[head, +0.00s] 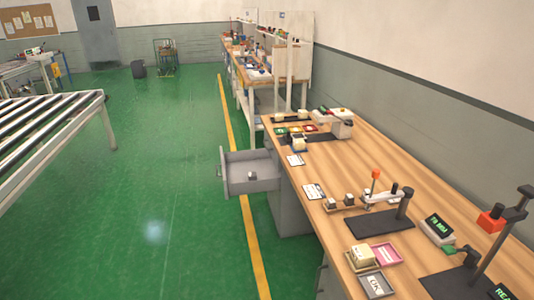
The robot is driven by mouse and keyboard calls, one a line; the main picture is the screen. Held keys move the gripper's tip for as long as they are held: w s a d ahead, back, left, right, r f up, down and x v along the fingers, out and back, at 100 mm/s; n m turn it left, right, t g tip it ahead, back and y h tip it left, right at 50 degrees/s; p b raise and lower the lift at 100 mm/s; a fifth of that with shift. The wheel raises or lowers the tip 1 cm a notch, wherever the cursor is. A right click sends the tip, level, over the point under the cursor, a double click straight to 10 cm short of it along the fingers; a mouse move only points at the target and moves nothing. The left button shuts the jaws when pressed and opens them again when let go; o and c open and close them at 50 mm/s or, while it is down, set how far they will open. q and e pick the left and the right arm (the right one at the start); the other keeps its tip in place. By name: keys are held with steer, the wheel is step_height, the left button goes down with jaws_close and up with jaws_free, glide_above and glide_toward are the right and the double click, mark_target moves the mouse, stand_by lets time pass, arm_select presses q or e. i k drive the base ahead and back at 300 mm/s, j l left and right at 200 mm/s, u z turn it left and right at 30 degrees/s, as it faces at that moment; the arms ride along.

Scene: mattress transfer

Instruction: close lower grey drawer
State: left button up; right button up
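A grey drawer (252,184) stands pulled out to the left from a grey cabinet (288,210) under the wooden workbench. Its front panel and handle (221,170) face the green floor at the left. A small light block (252,176) lies inside the drawer. The cabinet below the drawer is partly hidden by the bench top, so I cannot tell whether another drawer sits above or below it. Neither of my grippers shows in the head view.
The workbench (350,170) carries fixtures, small trays (376,284) and devices along its length. A roller conveyor (50,130) stands at the left. The green floor (160,200) between conveyor and drawer is clear, with a yellow line (252,240) running beside the bench.

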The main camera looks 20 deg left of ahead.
mark_target(238, 165)
steer(key=i+j+u, duration=0.1)
steer(key=j, duration=0.35)
steer(key=i+j+u, duration=0.1)
steer(key=i+j, duration=0.2)
steer(key=j, duration=0.15)
steer(key=i+j+u, duration=0.1)
steer(key=j, duration=0.3)
steer(key=i+j+u, duration=0.1)
steer(key=i+j, duration=0.2)
steer(key=i+j+u, duration=0.1)
steer(key=i+j, duration=0.15)
steer(key=j, duration=0.25)
steer(key=i+z, duration=0.1)
steer(key=z, duration=0.2)
steer(key=i+z, duration=0.1)
steer(key=z, duration=0.25)
